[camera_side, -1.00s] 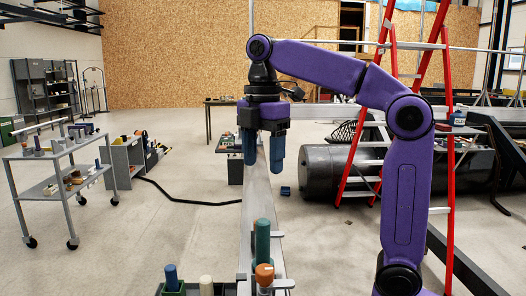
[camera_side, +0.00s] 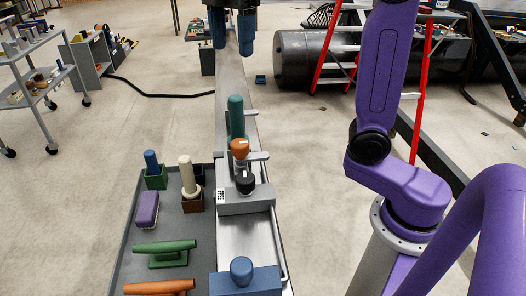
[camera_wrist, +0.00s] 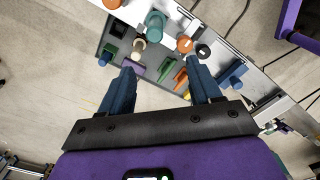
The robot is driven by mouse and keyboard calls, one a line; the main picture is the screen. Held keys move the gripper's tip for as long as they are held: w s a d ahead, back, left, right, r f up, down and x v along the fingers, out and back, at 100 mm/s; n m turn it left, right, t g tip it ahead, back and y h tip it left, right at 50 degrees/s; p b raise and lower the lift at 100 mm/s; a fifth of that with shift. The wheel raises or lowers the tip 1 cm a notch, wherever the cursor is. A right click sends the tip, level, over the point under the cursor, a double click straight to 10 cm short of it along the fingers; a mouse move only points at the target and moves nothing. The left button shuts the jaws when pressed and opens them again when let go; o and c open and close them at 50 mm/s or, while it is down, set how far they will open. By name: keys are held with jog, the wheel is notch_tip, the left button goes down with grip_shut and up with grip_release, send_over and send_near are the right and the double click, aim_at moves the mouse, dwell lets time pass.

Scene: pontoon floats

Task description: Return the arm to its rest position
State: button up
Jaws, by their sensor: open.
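My gripper (camera_side: 232,46) is open and empty, with its two blue fingers pointing down at the top of the side view. It hangs beyond and above the teal cylinder (camera_side: 236,118), clear of it. In the wrist view my gripper (camera_wrist: 162,72) has its fingers wide apart with nothing held between them. My upper arm and the top of the gripper are cut off by the side view's upper edge.
Below stands a metal rail (camera_side: 232,85) with an orange knob (camera_side: 240,149), a black knob (camera_side: 245,182) and a blue knob (camera_side: 241,270). A grey tray (camera_side: 170,221) beside it holds a purple block (camera_side: 147,209), pegs and handles. A red ladder (camera_side: 421,90) stands behind my arm.

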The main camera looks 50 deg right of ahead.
jog(key=s+d+f+m, duration=0.2)
jog(key=s+f, duration=0.9)
jog(key=s+d+f+m, duration=0.2)
jog(key=s+f, duration=0.9)
jog(key=shift+s+f+m, duration=0.25)
jog(key=shift+f+m, duration=0.15)
jog(key=shift+o, duration=0.3)
